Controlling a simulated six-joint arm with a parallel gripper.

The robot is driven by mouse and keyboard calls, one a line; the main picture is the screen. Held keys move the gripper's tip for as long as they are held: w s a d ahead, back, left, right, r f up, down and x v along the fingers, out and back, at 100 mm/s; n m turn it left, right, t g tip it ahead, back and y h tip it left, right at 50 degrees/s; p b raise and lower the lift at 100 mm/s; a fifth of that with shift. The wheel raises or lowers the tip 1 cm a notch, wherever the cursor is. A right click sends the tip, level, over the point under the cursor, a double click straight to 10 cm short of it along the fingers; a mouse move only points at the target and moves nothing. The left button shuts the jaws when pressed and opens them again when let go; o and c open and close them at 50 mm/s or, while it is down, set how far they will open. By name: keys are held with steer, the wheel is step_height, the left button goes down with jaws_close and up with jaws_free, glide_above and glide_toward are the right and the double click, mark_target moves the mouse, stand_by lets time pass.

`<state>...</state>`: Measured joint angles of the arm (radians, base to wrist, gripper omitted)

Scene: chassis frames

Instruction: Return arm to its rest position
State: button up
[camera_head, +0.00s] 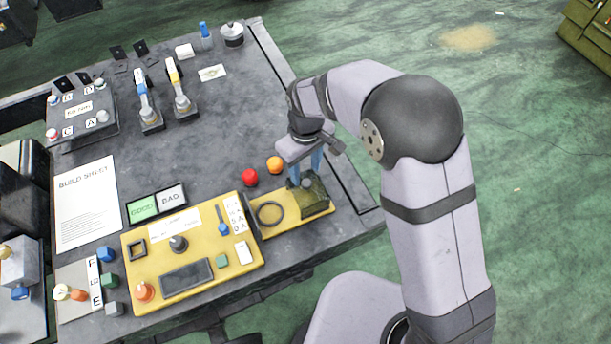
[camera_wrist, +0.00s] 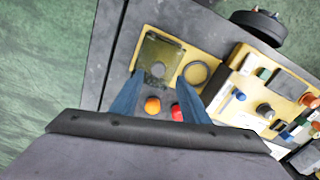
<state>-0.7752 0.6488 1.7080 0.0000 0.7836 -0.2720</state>
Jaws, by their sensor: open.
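My gripper (camera_head: 311,163) is above the right part of the grey workbench (camera_head: 220,140), with its blue fingers pointing down. In the wrist view the two fingers (camera_wrist: 157,98) are spread apart, with nothing seen held between them. An olive green block with a round knob (camera_head: 309,198) sits on the right end of the yellow plate, just below the fingers; it also shows in the wrist view (camera_wrist: 160,55). A red ball (camera_head: 250,178) and an orange ball (camera_head: 275,164) lie on the bench left of the gripper. I cannot tell whether the fingers touch the block.
A yellow panel (camera_head: 165,285) with a dark ring (camera_head: 269,213) beside it fills the bench front. GOOD and BAD tiles (camera_head: 157,203), a build sheet (camera_head: 85,205) and a dark box (camera_head: 85,125) stand left. Two upright tools (camera_head: 180,95) are behind.

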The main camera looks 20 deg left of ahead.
steer(key=shift+r, duration=0.9)
steer(key=shift+w+a+m, duration=0.1)
steer(key=shift+m, duration=0.2)
steer(key=s+d+f+m+g+h, duration=0.2)
steer(key=s+d+f+m, duration=0.15)
steer(key=s+d, duration=0.75)
steer(key=d+r+m+t+y, duration=0.1)
steer(key=d+r+m, duration=0.3)
steer(key=d, duration=0.6)
steer(key=d+r+m+t+y, duration=0.1)
steer(key=d+r+m, duration=0.3)
steer(key=d, duration=0.6)
steer(key=shift+w+d, duration=0.25)
steer(key=shift+w, duration=0.2)
